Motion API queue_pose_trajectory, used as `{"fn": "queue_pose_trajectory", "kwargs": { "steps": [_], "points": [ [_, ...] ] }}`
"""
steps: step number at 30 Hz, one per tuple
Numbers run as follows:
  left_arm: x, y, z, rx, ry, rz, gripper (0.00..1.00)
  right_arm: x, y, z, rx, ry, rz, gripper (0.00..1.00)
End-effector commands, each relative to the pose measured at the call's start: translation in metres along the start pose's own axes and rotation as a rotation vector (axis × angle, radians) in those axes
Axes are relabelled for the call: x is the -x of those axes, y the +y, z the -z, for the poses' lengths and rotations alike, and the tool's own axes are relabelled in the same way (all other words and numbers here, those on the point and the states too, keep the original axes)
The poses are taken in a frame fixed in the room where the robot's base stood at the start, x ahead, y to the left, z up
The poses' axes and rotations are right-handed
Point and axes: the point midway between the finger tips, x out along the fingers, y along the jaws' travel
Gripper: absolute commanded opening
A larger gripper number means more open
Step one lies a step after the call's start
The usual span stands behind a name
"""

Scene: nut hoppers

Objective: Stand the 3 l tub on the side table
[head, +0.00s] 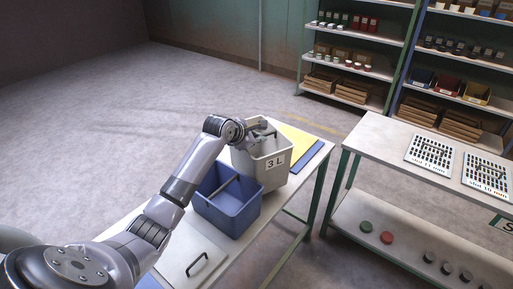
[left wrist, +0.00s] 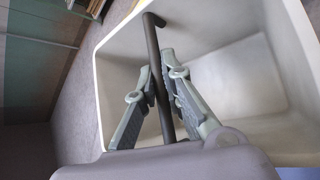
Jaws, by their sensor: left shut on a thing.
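The 3 l tub (head: 277,169) is a pale grey open box marked "3 L", upright at the far part of the narrow white table (head: 305,164). My left gripper (head: 262,132) is at its top. In the left wrist view the gripper (left wrist: 163,85) is shut on the tub's dark handle bar (left wrist: 152,45), which crosses the open mouth. The tub's inside (left wrist: 225,80) looks empty where it shows. I cannot tell whether its base touches the table. My right gripper is not in view. No label shows which table is the side table.
A blue bin (head: 231,217) with a bar stands close in front of the tub. A pale panel with a black handle (head: 197,265) lies nearer. Yellow (head: 299,141) and blue (head: 312,157) mats lie behind the tub. A bench (head: 385,137) at right holds two perforated trays (head: 433,154).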

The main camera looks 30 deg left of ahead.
Motion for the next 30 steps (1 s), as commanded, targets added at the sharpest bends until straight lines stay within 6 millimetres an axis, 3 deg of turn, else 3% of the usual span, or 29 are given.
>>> {"fn": "queue_pose_trajectory", "kwargs": {
  "steps": [9,21,22,30],
  "points": [
    [-0.024,-0.021,0.024,0.0,0.0,-0.001,0.0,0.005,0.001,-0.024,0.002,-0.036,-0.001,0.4],
    [-0.027,-0.024,0.026,0.001,-0.002,-0.001,0.0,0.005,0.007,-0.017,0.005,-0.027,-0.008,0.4],
    [-0.028,-0.025,0.028,0.001,0.0,0.001,0.09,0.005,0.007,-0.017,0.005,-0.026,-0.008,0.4],
    [-0.028,-0.025,0.028,0.0,0.0,0.001,0.27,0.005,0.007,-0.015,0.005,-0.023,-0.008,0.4]
  ]
}}
